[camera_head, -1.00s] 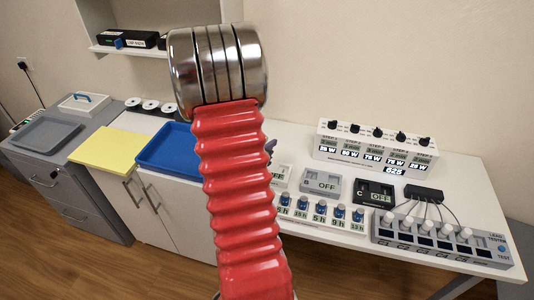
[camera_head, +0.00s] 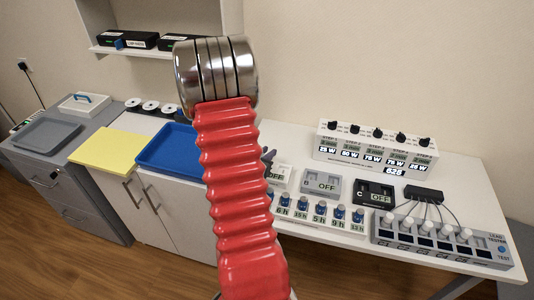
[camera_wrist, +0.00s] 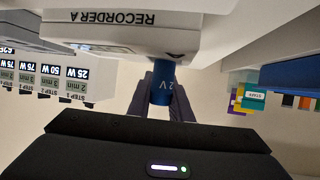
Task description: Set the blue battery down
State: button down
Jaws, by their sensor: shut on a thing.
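My gripper (camera_wrist: 160,105) is shut on the blue battery (camera_wrist: 161,88), which shows in the wrist view with a "2 V" marking. The battery is close to the white RECORDER A (camera_wrist: 112,20); whether they touch, I cannot tell. In the head view my red arm hides most of the gripper, and only a dark tip shows beside the arm. The held battery cannot be made out there. Recorder A (camera_head: 281,174) shows partly behind the arm.
Several blue batteries (camera_head: 319,213) stand in a row with hour labels along the table's front. Recorders B (camera_head: 320,186) and C (camera_head: 374,193) read OFF. A blue tray (camera_head: 152,165) lies left.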

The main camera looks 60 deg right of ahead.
jog(key=shift+s+f, duration=0.1)
jog(key=shift+f, duration=0.4)
jog(key=shift+a+f, duration=0.1)
jog(key=shift+f, duration=0.05)
jog(key=c, duration=1.6)
grip_release()
jog(key=shift+s, duration=0.1)
jog(key=shift+r, duration=0.55)
jog(key=v, duration=1.2)
jog(key=shift+w, duration=0.25)
